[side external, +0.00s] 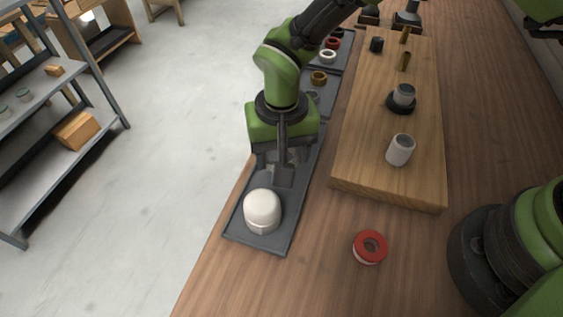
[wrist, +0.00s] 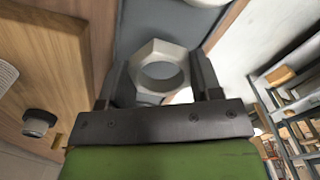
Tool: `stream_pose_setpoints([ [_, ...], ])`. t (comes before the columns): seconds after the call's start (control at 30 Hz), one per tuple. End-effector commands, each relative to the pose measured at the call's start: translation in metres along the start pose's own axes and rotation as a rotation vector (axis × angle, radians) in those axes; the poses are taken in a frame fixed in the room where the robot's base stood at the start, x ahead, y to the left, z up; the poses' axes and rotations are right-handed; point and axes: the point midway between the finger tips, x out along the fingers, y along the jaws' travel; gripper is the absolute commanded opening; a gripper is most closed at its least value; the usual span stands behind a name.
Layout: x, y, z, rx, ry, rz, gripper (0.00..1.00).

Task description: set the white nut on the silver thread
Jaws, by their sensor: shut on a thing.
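My gripper (side external: 280,176) points down over the long grey tray at the left edge of the bench. In the wrist view the white hex nut (wrist: 143,53) sits between the two fingers, its hole facing the camera, and the gripper is shut on it. In the side view the nut is mostly hidden by the fingers. A light silver-grey stub (side external: 400,150) stands upright on the near part of the wooden board, to the right of my gripper. Its ribbed side shows at the left edge of the wrist view (wrist: 6,73). Nothing sits on it.
A rounded white piece (side external: 262,209) stands in the tray (side external: 278,244) near the fingers. A red ring (side external: 370,247) lies on the bench.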

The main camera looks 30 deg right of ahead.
Motion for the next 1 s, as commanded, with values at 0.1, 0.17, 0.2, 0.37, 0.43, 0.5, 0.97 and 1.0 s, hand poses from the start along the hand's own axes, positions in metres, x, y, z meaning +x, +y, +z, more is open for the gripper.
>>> stream_pose_setpoints([
  [0.1,-0.027,0.0,0.0,-0.001,0.003,-0.003,0.36],
  [0.17,-0.037,0.0,0.0,0.0,0.002,-0.002,0.36],
  [0.2,-0.043,0.0,-0.001,0.001,0.003,-0.003,0.36],
  [0.37,-0.06,0.013,-0.013,0.061,0.001,0.0,0.36],
  [0.43,-0.064,0.03,-0.026,0.131,0.0,0.001,0.36],
  [0.5,-0.068,0.054,-0.043,0.23,0.0,0.001,0.36],
  [0.97,-0.09,0.24,-0.1,0.937,0.001,0.0,0.36],
  [1.0,-0.09,0.249,-0.1,0.971,0.001,0.0,0.36],
])
